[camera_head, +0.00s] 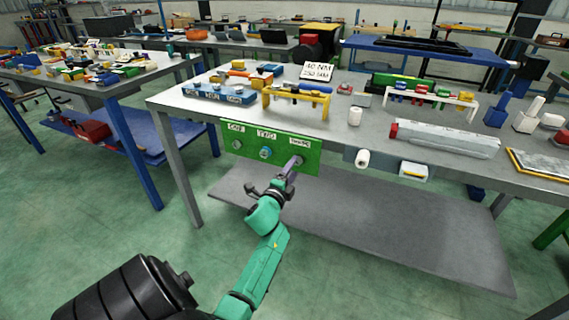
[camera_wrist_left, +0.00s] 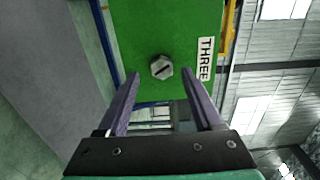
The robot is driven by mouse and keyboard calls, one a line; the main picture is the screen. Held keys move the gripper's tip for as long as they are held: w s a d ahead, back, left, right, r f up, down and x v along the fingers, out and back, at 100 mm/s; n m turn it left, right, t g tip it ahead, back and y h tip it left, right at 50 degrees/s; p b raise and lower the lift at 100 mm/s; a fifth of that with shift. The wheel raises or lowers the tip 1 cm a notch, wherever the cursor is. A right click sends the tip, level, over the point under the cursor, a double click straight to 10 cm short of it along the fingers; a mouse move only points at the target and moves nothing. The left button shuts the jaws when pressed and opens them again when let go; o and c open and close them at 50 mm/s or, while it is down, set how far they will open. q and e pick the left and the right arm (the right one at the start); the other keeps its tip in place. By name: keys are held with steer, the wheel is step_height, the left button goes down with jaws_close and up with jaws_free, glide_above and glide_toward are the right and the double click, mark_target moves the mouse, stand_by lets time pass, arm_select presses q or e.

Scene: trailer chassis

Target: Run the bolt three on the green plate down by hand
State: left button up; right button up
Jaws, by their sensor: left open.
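The green plate (camera_head: 270,135) hangs upright at the front edge of the workbench. It carries three labelled spots in a row, one reading "TWO" in the middle and one on the right. In the left wrist view the bolt three (camera_wrist_left: 162,67), a silver hex head with a dark slot, sits on the green plate (camera_wrist_left: 150,25) beside the label "THREE" (camera_wrist_left: 205,58). My left gripper (camera_head: 293,166) is at the right end of the plate. In the left wrist view its fingers (camera_wrist_left: 165,88) are apart, one either side of the bolt's line, with the head just beyond the tips. My right gripper is not in view.
The grey bench top (camera_head: 250,115) holds a blue block rack (camera_head: 218,94), a yellow stand (camera_head: 297,101), a torque sign (camera_head: 318,72) and a white rack (camera_head: 430,97). A grey lower shelf (camera_head: 390,225) spans underneath.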

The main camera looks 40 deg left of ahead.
arm_select(q)
steer(key=v, duration=1.3)
steer(key=shift+d, duration=0.15)
steer(key=d+f+n+g+h+p, duration=0.2)
steer(key=d+f, duration=0.1)
steer(key=f, duration=0.5)
steer(key=d+f+n+g+h+p, duration=0.1)
steer(key=d+f+n+g+p, duration=0.15)
steer(key=f, duration=0.55)
steer(key=s+d+f+n+g+h+p, duration=0.1)
steer(key=s+d+f+g, duration=0.1)
steer(key=s+d+f, duration=0.3)
steer(key=s+d+f+n+g+h+p, duration=0.1)
steer(key=s+d+f+n+g, duration=0.15)
steer(key=f, duration=0.55)
steer(key=s+f+n+g+p, duration=0.1)
steer(key=s+f, duration=0.4)
steer(key=s, duration=0.7)
steer(key=s+f+n+g+p, duration=0.1)
steer(key=s+f+g, duration=0.4)
steer(key=s, duration=0.7)
steer(key=shift+f+n+g+h, duration=0.15)
steer(key=shift+n+g+h, duration=0.3)
steer(key=shift+n, duration=0.45)
